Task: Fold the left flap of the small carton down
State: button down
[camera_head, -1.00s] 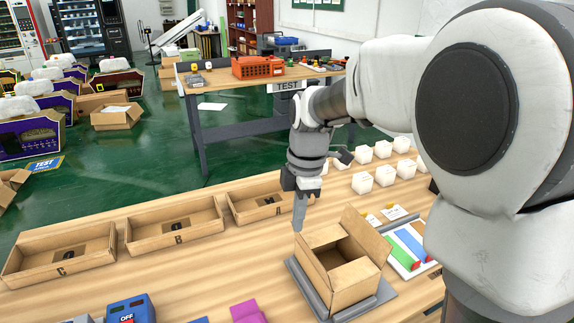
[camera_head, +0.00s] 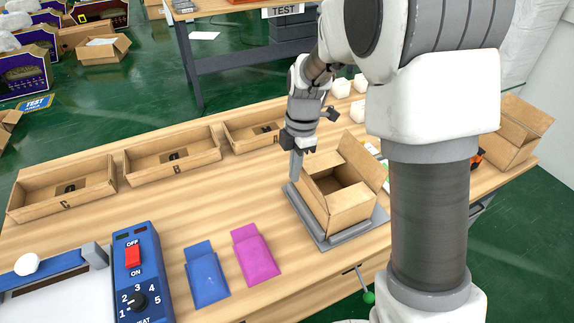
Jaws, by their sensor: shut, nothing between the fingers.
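The small brown carton (camera_head: 352,215) stands open-topped on a grey plate (camera_head: 322,240) on the wooden table. A large flap (camera_head: 365,162) stands raised at its back right. The panel on its left side (camera_head: 311,207) is upright; I cannot tell where its wall ends and a flap begins. My gripper (camera_head: 296,172) points down, shut and empty, at the carton's back left corner, its tip close to the upper edge of the left panel. I cannot tell whether it touches.
Three shallow trays marked with letters (camera_head: 172,158) line the table's back left. A blue switch box (camera_head: 140,270), a blue pouch (camera_head: 207,277) and a magenta pouch (camera_head: 256,258) lie at the front. Another open carton (camera_head: 510,140) is at the right. Bare table lies left of the carton.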

aim_at(307, 178)
jog(key=shift+w+d+r, duration=0.15)
jog(key=shift+w+d, duration=0.1)
jog(key=shift+d, duration=0.45)
jog(key=shift+w+d+r+y, duration=0.2)
jog(key=shift+d+y, duration=0.25)
jog(key=shift+y, duration=0.15)
jog(key=shift+w+d+g+y+b, duration=0.3)
jog(key=shift+d+g+y+b, duration=0.15)
jog(key=shift+d+y, duration=0.3)
jog(key=d+y, duration=0.1)
jog(key=w+d+g+y+b, duration=0.1)
jog(key=y, duration=0.1)
jog(key=d+g+y, duration=0.1)
jog(key=y, duration=0.1)
jog(key=shift+w+d+f, duration=0.25)
jog(key=shift+f, duration=0.15)
jog(key=shift+g+y, duration=0.65)
jog(key=shift+y, duration=0.3)
jog(key=shift+w+d+f+b, duration=0.4)
jog(key=shift+d+f+b, duration=0.45)
jog(key=shift+b, duration=0.3)
jog(key=shift+w+d+f+b, duration=0.35)
jog(key=shift+d+f+b, duration=0.25)
jog(key=shift+d+b, duration=0.4)
jog(key=shift+a+f, duration=0.1)
